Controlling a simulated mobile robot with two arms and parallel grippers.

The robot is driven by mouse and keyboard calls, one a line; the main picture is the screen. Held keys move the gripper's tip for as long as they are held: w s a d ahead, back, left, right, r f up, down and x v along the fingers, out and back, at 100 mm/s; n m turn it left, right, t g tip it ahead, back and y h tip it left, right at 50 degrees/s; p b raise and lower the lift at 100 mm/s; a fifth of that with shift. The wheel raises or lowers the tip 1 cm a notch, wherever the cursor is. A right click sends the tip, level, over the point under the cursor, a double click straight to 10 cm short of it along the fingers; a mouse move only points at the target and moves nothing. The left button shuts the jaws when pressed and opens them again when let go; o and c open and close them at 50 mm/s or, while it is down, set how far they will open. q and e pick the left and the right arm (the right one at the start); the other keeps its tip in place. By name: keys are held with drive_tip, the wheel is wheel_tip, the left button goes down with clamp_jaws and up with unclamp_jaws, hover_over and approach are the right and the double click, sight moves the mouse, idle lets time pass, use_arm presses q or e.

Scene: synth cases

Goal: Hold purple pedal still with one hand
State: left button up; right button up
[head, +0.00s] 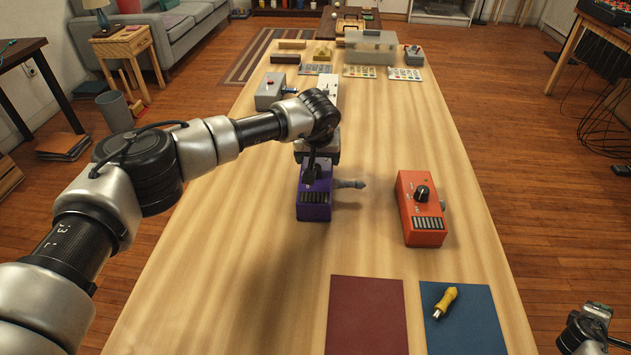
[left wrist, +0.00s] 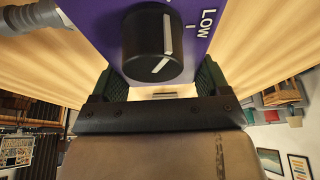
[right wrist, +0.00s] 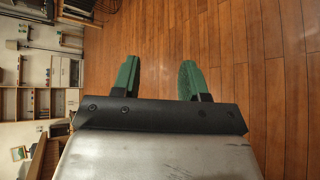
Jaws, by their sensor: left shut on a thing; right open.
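The purple pedal (head: 314,203) stands on the wooden table in the head view, left of the orange pedal. A grey plug (head: 348,184) sticks out of its right side. My left gripper (head: 318,165) is over its far part and shut on it. In the left wrist view the purple pedal (left wrist: 205,50) lies between the green fingers, with its black knob (left wrist: 152,45) and the word LOW close to the camera. My right gripper (right wrist: 160,80) is open and empty over the wood floor. It also shows at the lower right corner of the head view (head: 588,325).
The orange pedal (head: 421,208) stands to the right. A dark red mat (head: 366,315) and a blue mat (head: 470,330) lie at the near edge. A yellow-handled screwdriver (head: 445,301) lies on the blue mat. Grey boxes (head: 370,47) and cards stand at the far end.

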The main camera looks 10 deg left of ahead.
drive_tip(key=w+a+r+m+t+y, duration=0.1)
drive_tip(key=w+a+r+m+y, duration=0.1)
drive_tip(key=w+a+r, duration=0.75)
drive_tip(key=w+a+r+m+y, duration=0.1)
drive_tip(key=w+a+r+y, duration=0.2)
drive_tip(key=w+a+r, duration=0.6)
drive_tip(key=w+a+r+n+y, duration=0.1)
drive_tip(key=w+a+r+y, duration=0.15)
drive_tip(key=a+r, duration=0.3)
drive_tip(key=w+a+r+n+t+y, duration=0.1)
drive_tip(key=w+a+r+y, duration=0.15)
drive_tip(key=a+r, duration=0.3)
drive_tip(key=w+a+r+n+y, duration=0.1)
drive_tip(key=w+a+r+y, duration=0.15)
drive_tip(key=a+r, duration=0.35)
drive_tip(key=s+a+f+n+g+y, duration=0.2)
drive_tip(key=s+a+g, duration=0.1)
drive_tip(key=a, duration=0.4)
drive_tip(key=s+a+f+n+g+y, duration=0.1)
drive_tip(key=s+a+f+n+g, duration=0.15)
drive_tip(key=a, duration=0.45)
drive_tip(key=s+a+f+n+g+y, duration=0.2)
drive_tip(key=a+g, duration=0.2)
drive_tip(key=a, duration=0.3)
drive_tip(key=shift+x, duration=4.1)
drive_tip(key=shift+w, duration=0.1)
